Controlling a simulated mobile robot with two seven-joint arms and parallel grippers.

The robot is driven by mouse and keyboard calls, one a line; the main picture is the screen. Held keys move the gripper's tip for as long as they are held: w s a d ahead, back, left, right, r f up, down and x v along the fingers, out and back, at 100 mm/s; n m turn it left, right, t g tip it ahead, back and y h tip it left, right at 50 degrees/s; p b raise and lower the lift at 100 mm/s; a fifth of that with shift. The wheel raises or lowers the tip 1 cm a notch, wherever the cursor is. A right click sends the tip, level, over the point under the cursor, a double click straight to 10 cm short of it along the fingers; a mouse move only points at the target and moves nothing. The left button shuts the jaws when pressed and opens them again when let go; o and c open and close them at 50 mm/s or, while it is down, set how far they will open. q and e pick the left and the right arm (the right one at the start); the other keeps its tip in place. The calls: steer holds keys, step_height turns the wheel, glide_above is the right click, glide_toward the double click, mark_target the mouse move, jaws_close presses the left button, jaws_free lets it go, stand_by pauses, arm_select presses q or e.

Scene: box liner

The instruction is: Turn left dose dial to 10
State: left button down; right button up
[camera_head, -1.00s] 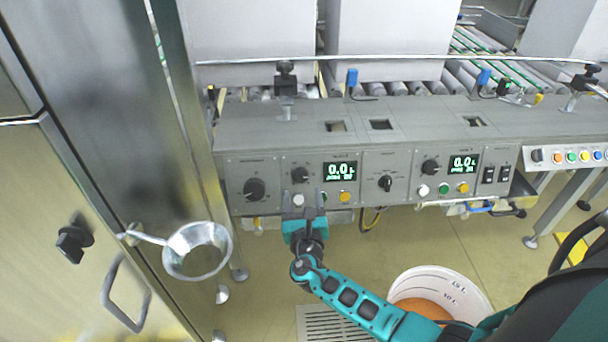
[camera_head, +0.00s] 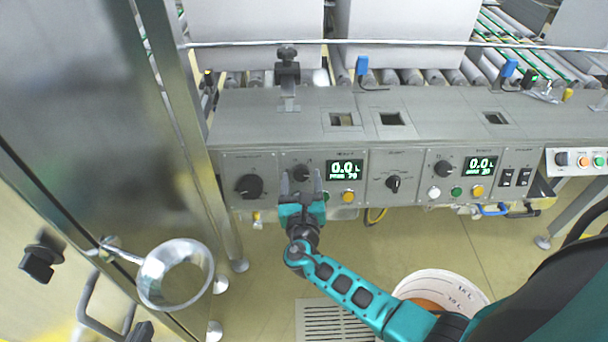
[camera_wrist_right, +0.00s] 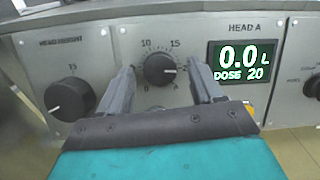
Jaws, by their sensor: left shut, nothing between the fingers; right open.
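The left dose dial (camera_head: 301,172) is a round black knob on the grey front panel. It also shows in the right wrist view (camera_wrist_right: 159,69), with scale numbers around it and its pointer towards the right, near 20. The HEAD A display (camera_wrist_right: 241,63) beside it reads 0.0 L and DOSE 20. My right gripper (camera_head: 302,182) is open, in front of the panel. In the wrist view its fingers (camera_wrist_right: 163,88) stand left and right of the dial, with visible gaps.
A larger black knob (camera_head: 249,186) is left of the dial. Push buttons (camera_head: 348,197) sit below the display. A second dose dial (camera_head: 442,168) and display (camera_head: 480,165) are further right. A metal funnel ring (camera_head: 207,256) projects at the left. A white bucket (camera_head: 465,290) stands on the floor.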

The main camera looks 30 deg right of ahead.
steer(key=shift+w, duration=0.1)
steer(key=shift+c, duration=0.2)
steer(key=c, duration=1)
steer(key=shift+r+n, duration=0.1)
steer(key=shift+n, duration=0.2)
